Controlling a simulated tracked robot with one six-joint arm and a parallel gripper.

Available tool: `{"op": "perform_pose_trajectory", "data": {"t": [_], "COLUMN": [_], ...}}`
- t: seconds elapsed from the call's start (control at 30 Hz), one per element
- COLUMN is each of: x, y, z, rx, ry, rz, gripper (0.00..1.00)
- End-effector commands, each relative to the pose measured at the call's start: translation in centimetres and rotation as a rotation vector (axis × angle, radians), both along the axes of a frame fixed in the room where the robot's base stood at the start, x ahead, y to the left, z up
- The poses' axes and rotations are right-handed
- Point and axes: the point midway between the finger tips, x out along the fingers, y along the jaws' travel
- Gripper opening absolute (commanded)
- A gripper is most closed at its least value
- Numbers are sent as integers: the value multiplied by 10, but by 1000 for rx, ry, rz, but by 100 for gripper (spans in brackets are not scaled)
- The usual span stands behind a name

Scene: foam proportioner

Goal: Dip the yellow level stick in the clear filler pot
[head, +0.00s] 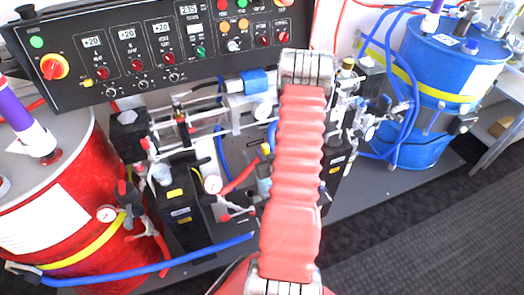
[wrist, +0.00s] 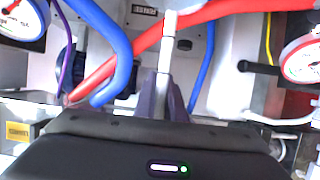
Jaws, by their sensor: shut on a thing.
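In the wrist view, my gripper (wrist: 164,98) has its dark fingers closed around a slim, pale grey rod (wrist: 168,45). The rod stands nearly upright in the picture. No yellow shows on it, so I cannot tell by colour that it is the level stick. My gripper is not clearly visible in the head view, where my red arm covers the middle. A small translucent cup (head: 162,175), possibly the clear filler pot, sits on a black block left of my arm. No pot can be made out in the wrist view.
A red drum (head: 60,200) stands at left and a blue drum (head: 430,95) at right. A control panel (head: 150,50) spans the back. Blue hoses (wrist: 115,45), a red hose (wrist: 215,14) and gauges (wrist: 302,58) crowd the gripper. Dark floor (head: 430,230) is clear at lower right.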

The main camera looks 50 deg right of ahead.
Motion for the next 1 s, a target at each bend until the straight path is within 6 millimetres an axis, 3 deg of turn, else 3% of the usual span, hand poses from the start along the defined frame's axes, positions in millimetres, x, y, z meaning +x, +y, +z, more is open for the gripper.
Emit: {"op": "perform_pose_trajectory", "data": {"t": [1.0], "x": [1], "y": [1], "z": [-73], "rx": [2], "ry": [1], "rz": [3], "gripper": [0]}}
